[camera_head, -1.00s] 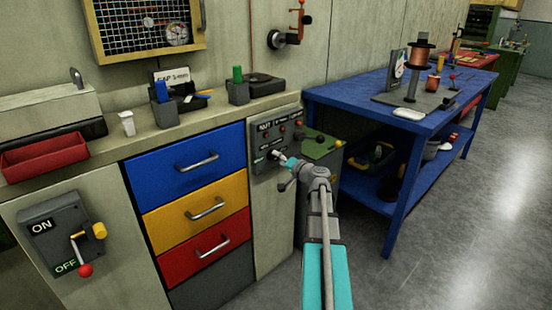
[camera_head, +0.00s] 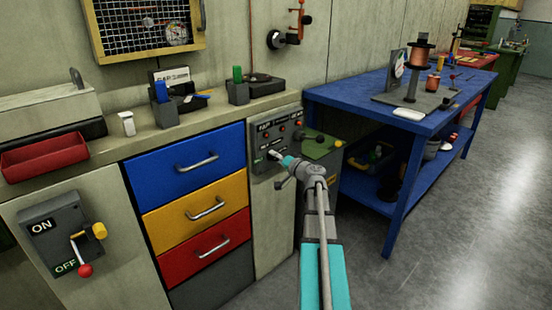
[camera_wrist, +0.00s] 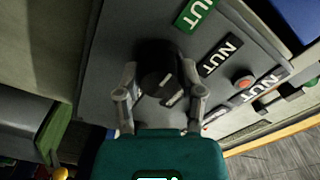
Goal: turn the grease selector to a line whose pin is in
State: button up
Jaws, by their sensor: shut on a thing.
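The grey selector panel (camera_head: 262,168) is on the cabinet front, right of the drawers, with small red pins and label plates. In the wrist view the panel (camera_wrist: 110,60) fills the middle. My gripper (camera_wrist: 160,92) is shut on the dark selector knob (camera_wrist: 158,55), one finger on each side. One green plate (camera_wrist: 195,13) and several black plates, one of them here (camera_wrist: 220,56), read "NUT". A red pin (camera_wrist: 243,83) shows beside the black plates. In the head view my gripper (camera_head: 275,156) is at the panel's lower part and hides much of the knob.
Blue, yellow and red drawers (camera_head: 190,160) with handles are left of the panel. An ON/OFF lever box (camera_head: 50,235) is at the lower left. A blue workbench (camera_head: 400,170) stands to the right. The grey floor (camera_head: 450,240) is clear at the right.

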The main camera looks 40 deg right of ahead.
jog(key=shift+m, duration=0.3)
jog(key=m, duration=1.1)
dwell(0.4)
dwell(0.5)
jog(key=o, duration=1.2)
jog(key=shift+c, duration=0.2)
jog(key=s+d, duration=0.1)
jog(key=s, duration=1.1)
